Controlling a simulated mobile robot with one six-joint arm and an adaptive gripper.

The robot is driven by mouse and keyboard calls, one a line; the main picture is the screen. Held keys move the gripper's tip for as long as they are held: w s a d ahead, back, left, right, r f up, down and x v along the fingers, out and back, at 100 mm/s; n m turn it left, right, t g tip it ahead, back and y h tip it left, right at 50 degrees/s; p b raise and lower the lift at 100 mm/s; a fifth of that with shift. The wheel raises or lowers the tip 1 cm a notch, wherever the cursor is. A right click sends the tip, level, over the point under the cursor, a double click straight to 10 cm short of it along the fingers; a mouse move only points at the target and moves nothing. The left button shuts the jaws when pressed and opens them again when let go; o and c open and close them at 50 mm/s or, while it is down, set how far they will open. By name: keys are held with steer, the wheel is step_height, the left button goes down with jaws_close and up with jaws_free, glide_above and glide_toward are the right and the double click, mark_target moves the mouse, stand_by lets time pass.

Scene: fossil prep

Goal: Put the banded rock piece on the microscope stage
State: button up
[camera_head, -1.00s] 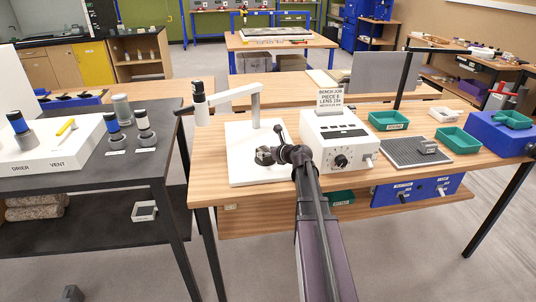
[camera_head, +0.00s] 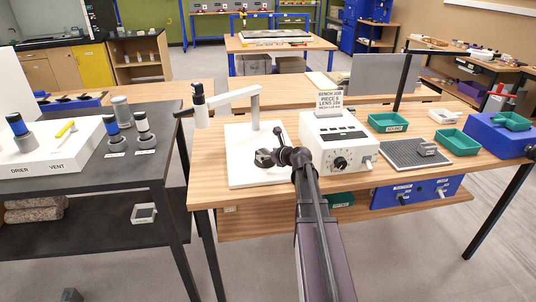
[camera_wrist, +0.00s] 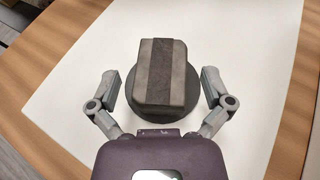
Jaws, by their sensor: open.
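The banded rock piece (camera_wrist: 146,75), a grey block with a dark band down its middle, sits on the dark round microscope stage (camera_wrist: 160,118) in the wrist view. The stage rests on the white base plate (camera_wrist: 260,50), which also shows in the head view (camera_head: 240,176). My gripper (camera_wrist: 160,88) is open. Its two fingers stand apart on the left and right of the rock, with a visible gap on each side. In the head view my gripper (camera_head: 268,157) is over the plate and largely covers the rock and stage. The microscope head (camera_head: 199,103) hangs from a white boom to the left.
A white instrument box (camera_head: 338,142) with a sign stands just right of my gripper. Green trays (camera_head: 388,123), a dark perforated mat (camera_head: 405,158) and a blue box (camera_head: 497,135) lie farther right. The boom's post (camera_head: 255,112) rises behind the stage.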

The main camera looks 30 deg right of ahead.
steer(key=p+v, duration=0.4)
steer(key=v, duration=0.8)
steer(key=shift+r, duration=0.15)
stand_by(0.3)
